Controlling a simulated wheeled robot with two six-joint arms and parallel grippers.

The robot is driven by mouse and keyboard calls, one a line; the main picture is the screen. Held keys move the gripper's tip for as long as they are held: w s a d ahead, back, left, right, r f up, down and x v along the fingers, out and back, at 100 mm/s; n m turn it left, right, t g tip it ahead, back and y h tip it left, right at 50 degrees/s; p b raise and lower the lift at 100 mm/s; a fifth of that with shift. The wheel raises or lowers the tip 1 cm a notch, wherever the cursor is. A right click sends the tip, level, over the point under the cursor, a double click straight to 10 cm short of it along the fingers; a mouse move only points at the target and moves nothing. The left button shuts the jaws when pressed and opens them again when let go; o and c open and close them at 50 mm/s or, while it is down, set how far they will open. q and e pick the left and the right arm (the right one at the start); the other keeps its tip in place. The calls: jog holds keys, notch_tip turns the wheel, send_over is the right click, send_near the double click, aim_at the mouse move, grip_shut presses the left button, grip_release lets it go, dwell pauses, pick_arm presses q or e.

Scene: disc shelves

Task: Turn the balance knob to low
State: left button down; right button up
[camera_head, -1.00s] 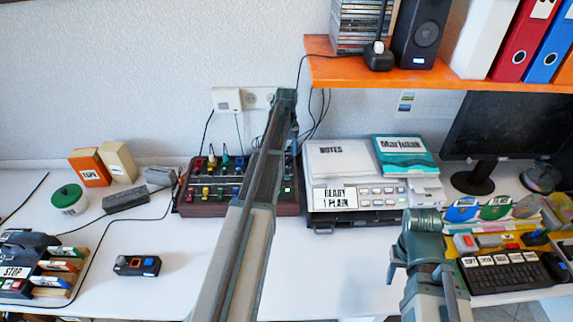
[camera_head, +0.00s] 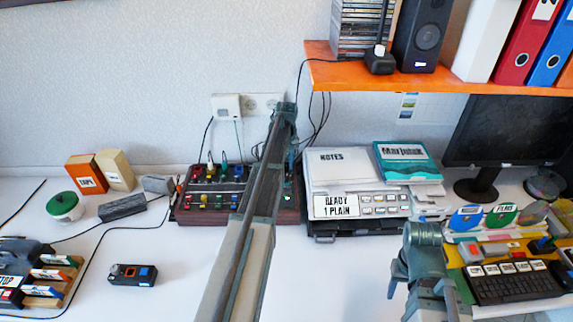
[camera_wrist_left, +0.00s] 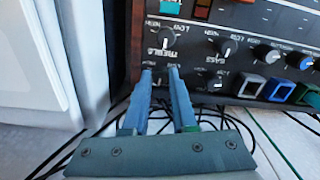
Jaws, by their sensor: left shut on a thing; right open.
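The dark mixer panel (camera_head: 205,214) stands against the wall. The left wrist view shows its knobs close up, labels upside down: treble (camera_wrist_left: 166,39), bass (camera_wrist_left: 226,46), and another knob (camera_wrist_left: 215,82) below bass. My left gripper (camera_wrist_left: 160,74) is shut on a dark knob (camera_wrist_left: 161,79) below treble. Its label is hidden by the fingers, so I cannot read whether it is balance or where its pointer stands. In the head view my left arm reaches over the panel and hides its right part. My right gripper (camera_head: 424,252) is open and empty in front of the printer.
The printer (camera_head: 360,205) stands right of the panel. A keyboard (camera_head: 512,283) is at the right and an orange shelf (camera_head: 430,78) above. A small button box (camera_head: 133,274) lies at the left. Cables (camera_wrist_left: 200,118) hang below the knobs.

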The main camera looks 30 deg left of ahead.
pick_arm(q)
jog(key=shift+n, duration=3)
jog(key=c, duration=0.7)
grip_release()
jog(key=shift+w, duration=0.1)
jog(key=m, duration=0.5)
jog(key=shift+m, duration=0.3)
notch_tip(320, 180, up, 31)
jog(key=p, duration=3.1)
